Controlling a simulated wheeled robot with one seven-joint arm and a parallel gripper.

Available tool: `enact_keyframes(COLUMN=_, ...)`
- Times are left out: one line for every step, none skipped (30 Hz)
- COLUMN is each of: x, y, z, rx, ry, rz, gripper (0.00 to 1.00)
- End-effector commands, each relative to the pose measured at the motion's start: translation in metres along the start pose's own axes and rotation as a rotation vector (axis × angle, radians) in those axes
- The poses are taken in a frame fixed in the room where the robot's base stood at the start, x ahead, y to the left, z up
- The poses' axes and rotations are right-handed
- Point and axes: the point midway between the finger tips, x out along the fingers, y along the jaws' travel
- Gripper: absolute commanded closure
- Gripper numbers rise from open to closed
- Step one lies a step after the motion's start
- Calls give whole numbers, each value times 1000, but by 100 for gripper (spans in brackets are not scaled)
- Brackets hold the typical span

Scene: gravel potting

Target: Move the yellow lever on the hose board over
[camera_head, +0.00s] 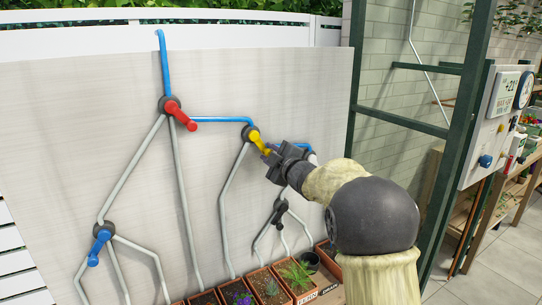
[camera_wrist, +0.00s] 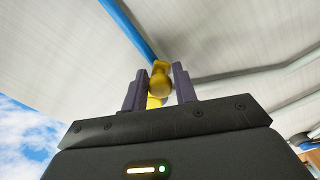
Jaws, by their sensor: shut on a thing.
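The yellow lever (camera_head: 259,142) is on a dark round valve on the pale hose board (camera_head: 80,130). It points down and to the right from its pivot in the head view. My gripper (camera_head: 268,152) is at the lever's free end, its fingers to either side of it. In the wrist view the yellow lever (camera_wrist: 159,80) stands between the two fingers of my gripper (camera_wrist: 160,88), which is shut on it. A blue pipe (camera_head: 220,119) runs to the yellow lever's valve from the left. My gripper and arm hide part of the board to the right of the lever.
A red lever (camera_head: 180,115) is up and left on the board, and a blue lever (camera_head: 98,250) is low at the left. Several potted plants (camera_head: 298,275) stand along the board's foot. A green metal frame (camera_head: 460,130) rises at the right.

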Motion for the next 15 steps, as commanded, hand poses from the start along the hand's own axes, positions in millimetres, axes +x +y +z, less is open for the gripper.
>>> enact_keyframes(x=2, y=-6, z=-5, rx=-4, ry=11, rz=-11, gripper=100)
enact_keyframes(x=2, y=-6, z=-6, rx=-4, ry=12, rz=-11, gripper=100)
enact_keyframes(x=2, y=-7, z=-6, rx=-4, ry=12, rz=-12, gripper=100)
enact_keyframes(x=2, y=-7, z=-6, rx=-4, ry=12, rz=-12, gripper=66)
enact_keyframes(x=2, y=-7, z=-5, rx=-3, ry=11, rz=-12, gripper=60)
enact_keyframes(x=2, y=-6, z=-5, rx=-3, ry=10, rz=-11, gripper=56)
enact_keyframes(x=2, y=-6, z=-4, rx=-2, ry=9, rz=-10, gripper=56)
enact_keyframes(x=2, y=-5, z=-4, rx=-2, ry=8, rz=-9, gripper=56)
enact_keyframes(x=1, y=-5, z=-3, rx=-2, ry=7, rz=-8, gripper=56)
enact_keyframes(x=1, y=-4, z=-2, rx=-1, ry=5, rz=-7, gripper=56)
enact_keyframes(x=1, y=-4, z=-1, rx=-1, ry=4, rz=-6, gripper=56)
enact_keyframes(x=0, y=-3, z=-1, rx=-1, ry=3, rz=-5, gripper=56)
enact_keyframes(x=0, y=-3, z=0, rx=0, ry=2, rz=-5, gripper=56)
enact_keyframes(x=0, y=-2, z=0, rx=0, ry=1, rz=-4, gripper=56)
enact_keyframes(x=0, y=-2, z=0, rx=0, ry=0, rz=-4, gripper=56)
